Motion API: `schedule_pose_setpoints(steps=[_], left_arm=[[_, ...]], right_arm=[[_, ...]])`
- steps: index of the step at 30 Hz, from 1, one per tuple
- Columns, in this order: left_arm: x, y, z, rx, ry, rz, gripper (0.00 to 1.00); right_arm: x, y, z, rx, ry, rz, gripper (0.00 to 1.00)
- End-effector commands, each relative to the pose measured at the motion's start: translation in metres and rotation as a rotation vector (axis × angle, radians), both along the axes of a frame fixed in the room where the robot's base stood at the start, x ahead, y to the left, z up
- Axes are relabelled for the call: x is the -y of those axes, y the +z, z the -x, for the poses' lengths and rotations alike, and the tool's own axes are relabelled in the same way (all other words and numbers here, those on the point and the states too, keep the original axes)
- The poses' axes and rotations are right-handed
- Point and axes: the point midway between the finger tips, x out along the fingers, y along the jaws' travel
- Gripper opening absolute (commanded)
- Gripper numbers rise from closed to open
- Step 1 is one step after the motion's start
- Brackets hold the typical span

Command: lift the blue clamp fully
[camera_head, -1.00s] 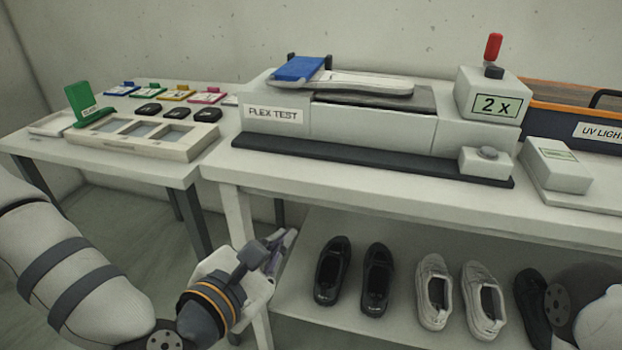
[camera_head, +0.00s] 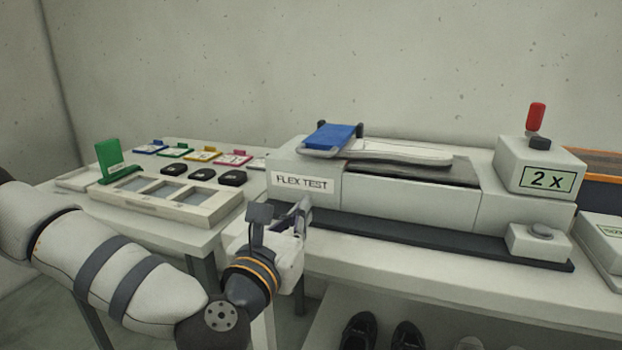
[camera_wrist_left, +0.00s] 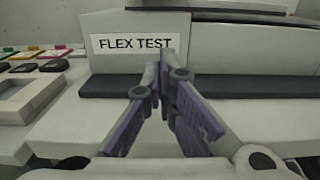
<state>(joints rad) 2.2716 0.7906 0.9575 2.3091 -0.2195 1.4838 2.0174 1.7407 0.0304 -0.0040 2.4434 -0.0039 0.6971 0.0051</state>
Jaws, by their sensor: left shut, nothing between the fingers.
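The blue clamp (camera_head: 333,137) lies tilted at the left end of the flex test machine (camera_head: 410,175), over the end of a pale sole (camera_head: 400,152). It looks slightly raised at its far side. My left gripper (camera_head: 303,210) is in front of the machine's left end, lower than the clamp and apart from it. In the left wrist view its fingers (camera_wrist_left: 163,75) are shut and empty, pointing at the FLEX TEST label (camera_wrist_left: 135,43). The clamp is not visible in the left wrist view. My right gripper is not in view.
A box with a red lever (camera_head: 536,118) and a 2 x sign stands on the machine's right. On the left table are a framed tray (camera_head: 225,208), a green stand (camera_head: 110,155), black pieces and coloured tags. Shoes (camera_head: 408,335) sit on the shelf below.

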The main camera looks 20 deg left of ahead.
Motion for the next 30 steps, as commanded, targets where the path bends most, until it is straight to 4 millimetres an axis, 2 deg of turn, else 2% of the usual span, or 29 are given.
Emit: schedule_pose_setpoints(steps=[6,9,12,30], left_arm=[[0.002,0.003,-0.047,0.003,0.001,-0.002,0.00],[0.002,0.029,-0.048,0.010,-0.001,-0.001,0.00],[0.002,0.039,-0.050,0.007,-0.002,-0.001,0.00],[0.002,0.046,-0.052,0.001,-0.001,-0.001,0.00]], right_arm=[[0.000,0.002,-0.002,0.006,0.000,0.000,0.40],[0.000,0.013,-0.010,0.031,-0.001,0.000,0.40],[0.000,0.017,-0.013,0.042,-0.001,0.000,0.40],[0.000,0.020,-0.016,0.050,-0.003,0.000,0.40]])
